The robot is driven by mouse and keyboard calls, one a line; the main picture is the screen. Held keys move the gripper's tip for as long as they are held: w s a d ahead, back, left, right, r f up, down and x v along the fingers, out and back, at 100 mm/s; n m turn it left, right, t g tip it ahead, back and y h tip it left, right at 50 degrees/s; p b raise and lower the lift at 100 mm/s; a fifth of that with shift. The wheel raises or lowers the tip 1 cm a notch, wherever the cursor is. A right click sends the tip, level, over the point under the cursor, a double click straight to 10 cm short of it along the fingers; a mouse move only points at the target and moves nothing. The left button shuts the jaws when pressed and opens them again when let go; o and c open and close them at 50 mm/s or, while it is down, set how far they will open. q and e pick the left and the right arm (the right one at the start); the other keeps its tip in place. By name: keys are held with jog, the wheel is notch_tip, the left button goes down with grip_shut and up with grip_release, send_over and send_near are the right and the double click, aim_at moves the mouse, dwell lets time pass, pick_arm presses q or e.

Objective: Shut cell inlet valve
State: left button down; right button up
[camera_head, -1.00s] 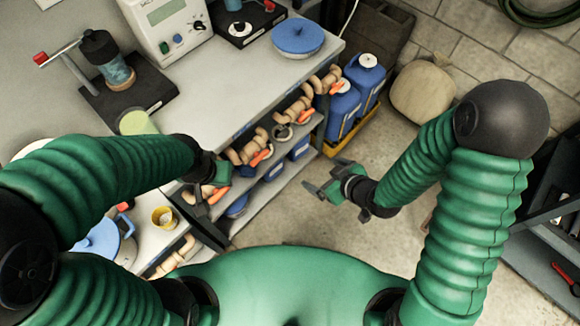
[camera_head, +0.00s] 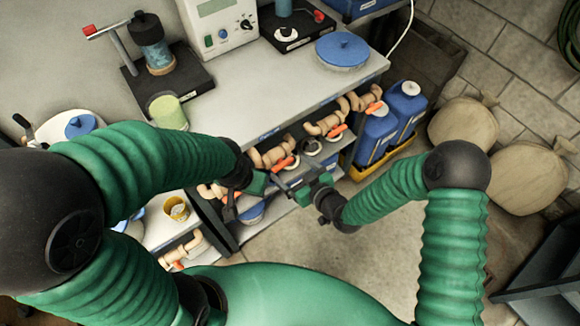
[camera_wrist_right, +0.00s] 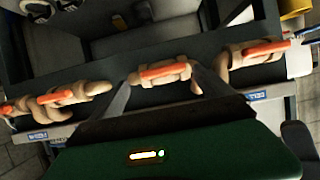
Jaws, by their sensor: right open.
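Several beige pipe valves with orange handles line the bench's front; I cannot read which is the cell inlet valve. In the head view one valve (camera_head: 270,157) is just beyond my right gripper (camera_head: 283,185), another valve (camera_head: 327,124) is farther right. My right gripper is open and empty at the bench front. In the right wrist view, a middle valve (camera_wrist_right: 163,72) appears between its spread fingers (camera_wrist_right: 163,95), with its handle lying nearly along the pipe; contact cannot be judged. Valves flank it left (camera_wrist_right: 62,95) and right (camera_wrist_right: 252,54). My left gripper (camera_head: 232,206) is beside the bench front, its jaws unclear.
A lower shelf (camera_head: 280,208) lies below the valves. Blue jugs (camera_head: 375,137) stand in a yellow tray (camera_head: 357,173) at the bench's right end. A yellow cup (camera_head: 176,208) is at left. The benchtop holds a meter (camera_head: 214,25) and blue-lidded dish (camera_head: 342,50). Sacks (camera_head: 463,123) stand on the floor.

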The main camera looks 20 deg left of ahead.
aim_at(282, 165)
jog(key=shift+w+a+f, duration=0.2)
jog(key=shift+w+a, duration=0.05)
jog(key=shift+a, duration=0.4)
jog(key=shift+w+a+f, duration=0.2)
jog(key=shift+a, duration=0.65)
jog(key=shift+d, duration=0.6)
jog(key=c, duration=0.5)
jog(key=shift+c, duration=1.2)
jog(key=shift+a+r, duration=0.1)
jog(key=shift+a, duration=0.05)
jog(key=c, duration=0.6)
pick_arm(q)
jog(key=shift+s+a+f, duration=0.1)
jog(key=shift+a, duration=0.35)
pick_arm(e)
jog(key=shift+c, duration=0.2)
